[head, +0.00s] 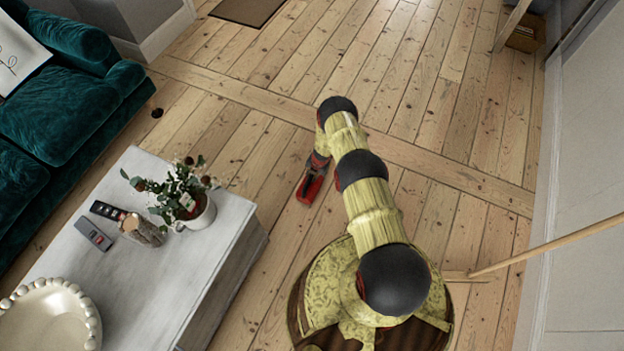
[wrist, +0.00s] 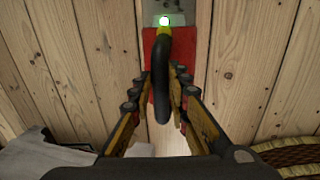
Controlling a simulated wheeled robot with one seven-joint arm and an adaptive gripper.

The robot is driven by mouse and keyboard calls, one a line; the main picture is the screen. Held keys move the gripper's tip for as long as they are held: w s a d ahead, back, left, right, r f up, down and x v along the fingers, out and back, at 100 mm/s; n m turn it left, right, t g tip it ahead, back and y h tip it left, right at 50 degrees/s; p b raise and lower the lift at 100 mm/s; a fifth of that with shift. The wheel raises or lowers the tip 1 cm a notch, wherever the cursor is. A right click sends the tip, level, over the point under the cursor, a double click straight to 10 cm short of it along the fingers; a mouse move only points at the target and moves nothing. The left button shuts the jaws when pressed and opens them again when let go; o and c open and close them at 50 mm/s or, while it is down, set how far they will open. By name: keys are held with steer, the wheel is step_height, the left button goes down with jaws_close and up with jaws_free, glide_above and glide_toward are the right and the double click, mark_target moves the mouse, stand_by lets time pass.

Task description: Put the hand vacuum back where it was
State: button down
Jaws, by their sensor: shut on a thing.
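The hand vacuum (head: 309,190) is red with a grey end, below my arm's far end in the head view. In the wrist view its red body (wrist: 158,50) and black looped handle (wrist: 163,75) fill the middle. My gripper (wrist: 161,84) has its two fingers on either side of the handle and is shut on it. In the head view my gripper (head: 319,163) is small and partly hidden by my arm. I cannot tell whether the vacuum touches the floor or hangs just above it.
A grey-white coffee table (head: 140,275) with a plant (head: 186,192), remotes and a beaded bowl (head: 50,318) stands left of my gripper. A teal sofa (head: 60,120) is beyond it. Bare floorboards (head: 400,80) lie open ahead. A wooden pole (head: 550,243) shows at the right.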

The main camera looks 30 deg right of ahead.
steer(key=shift+f, duration=1.05)
steer(key=c, duration=1.7)
jaws_free()
steer(key=shift+s, duration=0.15)
